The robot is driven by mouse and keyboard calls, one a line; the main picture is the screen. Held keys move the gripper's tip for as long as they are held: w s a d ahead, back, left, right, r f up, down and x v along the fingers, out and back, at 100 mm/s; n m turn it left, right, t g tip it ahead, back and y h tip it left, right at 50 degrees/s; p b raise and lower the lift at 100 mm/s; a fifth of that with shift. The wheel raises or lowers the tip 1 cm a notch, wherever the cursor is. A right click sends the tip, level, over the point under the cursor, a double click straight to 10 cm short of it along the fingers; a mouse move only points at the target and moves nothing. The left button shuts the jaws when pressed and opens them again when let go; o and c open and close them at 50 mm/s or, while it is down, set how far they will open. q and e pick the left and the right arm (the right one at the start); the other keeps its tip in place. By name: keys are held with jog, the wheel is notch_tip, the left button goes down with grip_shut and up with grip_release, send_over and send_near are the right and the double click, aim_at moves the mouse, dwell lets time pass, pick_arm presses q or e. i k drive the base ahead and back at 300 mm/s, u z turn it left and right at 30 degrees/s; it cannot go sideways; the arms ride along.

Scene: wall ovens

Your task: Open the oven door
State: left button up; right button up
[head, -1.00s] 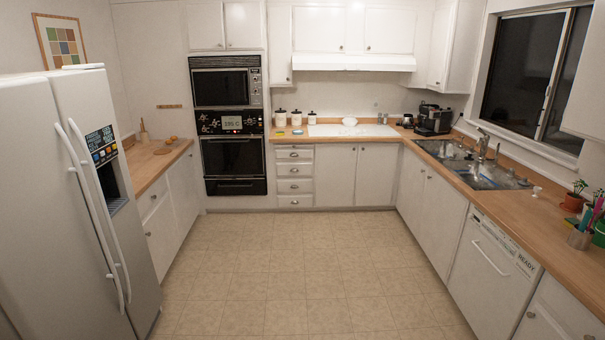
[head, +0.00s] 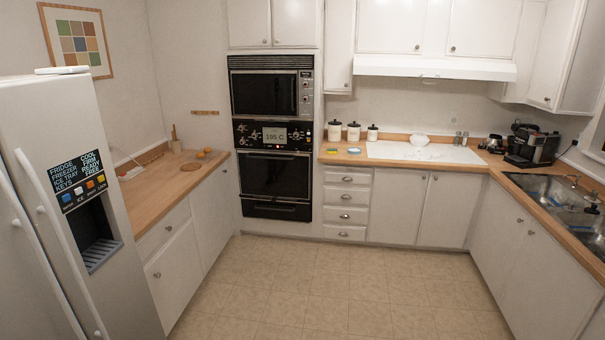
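The black wall oven (head: 275,177) is built into the white cabinets on the back wall, left of the drawers. Its dark glass door appears shut, with a handle bar along the top edge. Above the door is a control panel (head: 274,135) with knobs and a display that seems to read 195 C. A black microwave-like upper oven (head: 265,93) sits over the panel and also looks shut. The oven is across the room from me. Neither of my grippers shows in the head view.
A white fridge (head: 135,245) stands close at the left. A wood counter (head: 150,205) runs behind it to the back wall. Counter cabinets with a sink (head: 560,200) line the right side. The tiled floor (head: 340,285) between me and the oven is clear.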

aim_at(275, 174)
jog(key=u, duration=0.25)
jog(key=i, duration=2)
jog(key=u, duration=0.45)
jog(key=i, duration=3.65)
jog(key=u, duration=0.15)
